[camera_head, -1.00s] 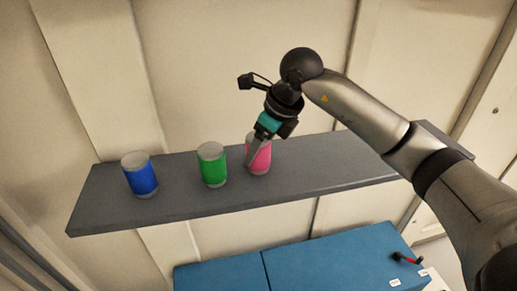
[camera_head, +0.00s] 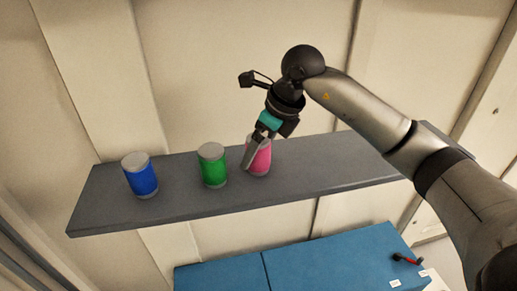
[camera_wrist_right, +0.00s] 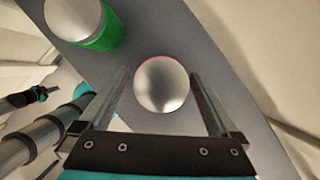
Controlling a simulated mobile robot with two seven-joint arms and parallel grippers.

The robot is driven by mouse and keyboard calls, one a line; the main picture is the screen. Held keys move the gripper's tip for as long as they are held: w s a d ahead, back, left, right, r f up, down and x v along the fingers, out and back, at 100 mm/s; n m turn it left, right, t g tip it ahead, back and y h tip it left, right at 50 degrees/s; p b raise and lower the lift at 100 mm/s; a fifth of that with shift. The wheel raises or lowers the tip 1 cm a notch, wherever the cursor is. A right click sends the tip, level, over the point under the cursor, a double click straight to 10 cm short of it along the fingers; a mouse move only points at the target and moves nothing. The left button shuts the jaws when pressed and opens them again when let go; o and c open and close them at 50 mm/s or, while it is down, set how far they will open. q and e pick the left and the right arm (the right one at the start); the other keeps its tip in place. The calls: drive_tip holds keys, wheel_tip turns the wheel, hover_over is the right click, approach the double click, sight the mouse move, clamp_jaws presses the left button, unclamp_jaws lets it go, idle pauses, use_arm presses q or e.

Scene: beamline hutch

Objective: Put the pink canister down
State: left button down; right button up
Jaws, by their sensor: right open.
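The pink canister (camera_head: 259,160) stands upright on the grey shelf (camera_head: 330,172), to the right of the green canister. In the right wrist view its round silver lid (camera_wrist_right: 162,84) sits between my right gripper's fingers. My right gripper (camera_head: 254,152) is open around the canister, with a finger on either side. In the right wrist view a gap shows between the lid and each finger (camera_wrist_right: 163,95). The lower part of the canister is partly hidden by a finger in the head view. My left gripper is not in the head view.
The green canister (camera_head: 212,166) stands close to the left of the pink one, and the blue canister (camera_head: 140,177) farther left. The shelf is clear to the right of the pink canister. A blue-topped surface (camera_head: 320,265) lies below, and a panelled wall is behind.

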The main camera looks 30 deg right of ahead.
drive_tip(key=v, duration=1.1)
drive_tip(key=shift+r+p, duration=0.2)
drive_tip(key=shift+p, duration=0.1)
drive_tip(key=shift+d, duration=0.1)
